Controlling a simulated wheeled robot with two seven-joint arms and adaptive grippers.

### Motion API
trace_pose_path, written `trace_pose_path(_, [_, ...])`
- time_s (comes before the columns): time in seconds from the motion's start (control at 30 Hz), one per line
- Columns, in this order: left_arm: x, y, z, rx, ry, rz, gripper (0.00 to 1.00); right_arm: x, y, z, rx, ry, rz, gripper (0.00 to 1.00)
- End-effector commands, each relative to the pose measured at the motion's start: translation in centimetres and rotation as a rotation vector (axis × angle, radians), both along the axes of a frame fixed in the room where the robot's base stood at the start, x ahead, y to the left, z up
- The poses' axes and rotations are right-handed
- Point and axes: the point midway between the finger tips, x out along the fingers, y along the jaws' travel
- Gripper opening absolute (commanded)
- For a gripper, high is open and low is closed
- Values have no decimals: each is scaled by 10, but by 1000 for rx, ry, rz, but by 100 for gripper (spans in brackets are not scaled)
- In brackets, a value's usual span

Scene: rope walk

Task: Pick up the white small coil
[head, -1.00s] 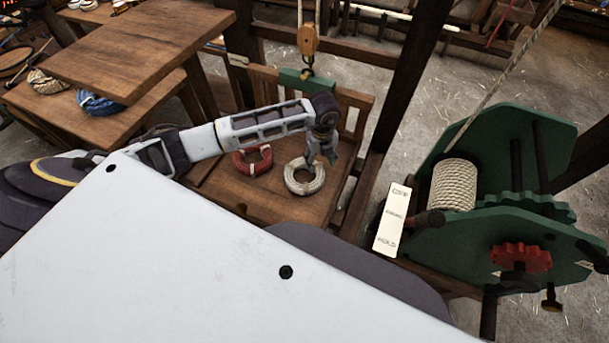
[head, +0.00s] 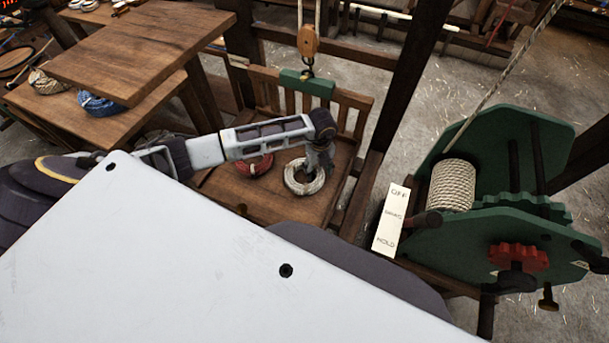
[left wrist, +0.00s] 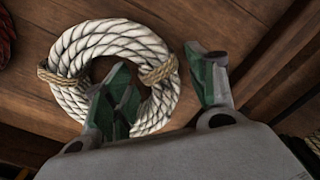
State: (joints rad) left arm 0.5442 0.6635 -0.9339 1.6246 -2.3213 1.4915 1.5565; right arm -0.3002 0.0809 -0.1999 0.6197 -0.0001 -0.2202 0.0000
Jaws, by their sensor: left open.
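The white small coil (head: 304,178) lies flat on the slatted wooden carrier (head: 275,205). In the left wrist view the white coil (left wrist: 100,52) is a ring of rope with tan bindings on two sides. My left gripper (head: 322,172) is open above the coil's right side. In the left wrist view the gripper's (left wrist: 165,85) two green-padded fingers straddle the coil's right part, one over the ring's hole and one just outside the rope. I cannot tell how far above the wood the tips are. My right gripper is not in view.
A red coil (head: 255,167) lies left of the white one, partly behind my arm. A pulley block (head: 307,40) hangs above the carrier. A green winch (head: 500,190) and a lever plate (head: 391,220) stand at right. Blue rope (head: 98,104) lies on a stepped table at left.

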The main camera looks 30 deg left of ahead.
Motion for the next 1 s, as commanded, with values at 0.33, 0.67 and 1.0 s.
trace_pose_path(0.33, [0, 0, -10, -1, 1, 0, 57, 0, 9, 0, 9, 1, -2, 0])
trace_pose_path(0.67, [0, 0, -9, -1, 1, 0, 49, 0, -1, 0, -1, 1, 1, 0])
trace_pose_path(1.0, [0, 0, -9, -1, 1, 0, 6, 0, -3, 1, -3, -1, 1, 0])
